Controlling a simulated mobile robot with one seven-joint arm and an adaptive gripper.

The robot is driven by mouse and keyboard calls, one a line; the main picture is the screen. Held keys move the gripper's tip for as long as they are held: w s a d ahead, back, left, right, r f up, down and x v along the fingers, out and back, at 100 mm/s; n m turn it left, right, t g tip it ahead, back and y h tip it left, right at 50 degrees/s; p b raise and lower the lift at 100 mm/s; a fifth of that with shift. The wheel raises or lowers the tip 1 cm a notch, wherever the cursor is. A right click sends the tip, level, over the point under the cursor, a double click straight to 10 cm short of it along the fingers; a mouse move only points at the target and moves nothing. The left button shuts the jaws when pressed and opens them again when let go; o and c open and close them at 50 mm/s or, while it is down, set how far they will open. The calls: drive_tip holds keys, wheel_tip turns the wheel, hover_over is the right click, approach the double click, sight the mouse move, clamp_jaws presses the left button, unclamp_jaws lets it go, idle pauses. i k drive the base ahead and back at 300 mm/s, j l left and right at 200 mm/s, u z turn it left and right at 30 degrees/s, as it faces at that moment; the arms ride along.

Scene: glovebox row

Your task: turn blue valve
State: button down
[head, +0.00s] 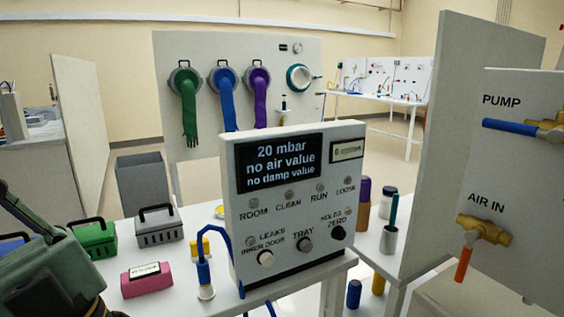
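The blue valve is at the upper right, on the white panel under the label PUMP. Its blue lever (510,127) lies nearly level, pointing left from a brass body (546,131) that the right picture edge partly cuts off. Below it, under AIR IN, a second brass valve (484,230) has an orange lever (463,264) hanging downward. Nothing touches either lever. A dark green and black part at the lower left looks like my arm. No gripper fingers show.
A grey control box (297,200) on the white table reads "20 mbar, no air value, no damp value". A tall grey partition (468,100) stands left of the valve panel. Small cases, a pink block (147,281) and bottles crowd the table. Floor shows between table and panel.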

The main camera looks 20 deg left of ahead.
sight(555, 136)
drive_tip(key=z, duration=1.95)
drive_tip(key=u, duration=1.45)
drive_tip(key=i+l+z, duration=0.3)
drive_tip(key=i+j, duration=0.05)
